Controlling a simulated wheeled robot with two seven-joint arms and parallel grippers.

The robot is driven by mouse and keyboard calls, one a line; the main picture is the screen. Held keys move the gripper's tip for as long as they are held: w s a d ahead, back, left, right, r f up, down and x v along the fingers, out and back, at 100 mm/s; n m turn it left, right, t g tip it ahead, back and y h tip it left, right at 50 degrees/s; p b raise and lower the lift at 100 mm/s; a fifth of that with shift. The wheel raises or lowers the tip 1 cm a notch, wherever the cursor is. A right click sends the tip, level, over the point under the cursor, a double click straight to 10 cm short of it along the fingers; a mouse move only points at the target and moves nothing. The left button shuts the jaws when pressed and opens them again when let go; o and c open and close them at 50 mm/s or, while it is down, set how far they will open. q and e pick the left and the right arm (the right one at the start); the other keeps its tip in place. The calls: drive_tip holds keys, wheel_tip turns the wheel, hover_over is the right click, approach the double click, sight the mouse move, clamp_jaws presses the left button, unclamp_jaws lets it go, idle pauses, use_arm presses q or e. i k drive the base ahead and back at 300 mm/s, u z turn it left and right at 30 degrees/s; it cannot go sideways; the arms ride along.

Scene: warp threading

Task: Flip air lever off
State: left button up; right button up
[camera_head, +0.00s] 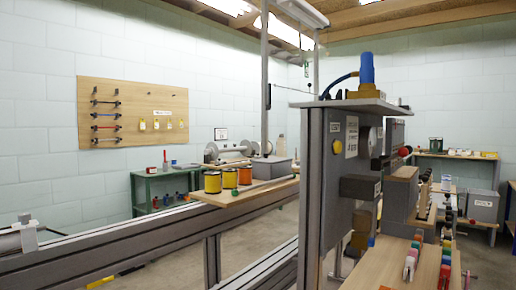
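A tall grey machine cabinet (340,190) stands right of centre. A blue cylinder (367,68) on a yellow base sits on its top plate, with a blue hose (340,84) curving off to the left. A round yellow knob (337,146) is on the cabinet's face beside a white label (352,137). A red ball knob (404,151) shows on the cabinet's right side. I cannot tell which of these parts, if any, is the air lever, nor its position. Neither of my grippers can be made out in view.
A long grey rail (120,250) runs across the lower left to the cabinet. A wooden board (235,198) on it holds yellow and orange spools. A wooden shelf (400,264) with small coloured parts is at lower right. A green table (150,185) stands by the wall.

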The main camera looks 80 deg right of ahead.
sight(402, 153)
drive_tip(key=z, duration=3.25)
drive_tip(key=k, duration=0.65)
drive_tip(key=z, duration=1)
drive_tip(key=i, duration=0.95)
drive_tip(key=u, duration=1.9)
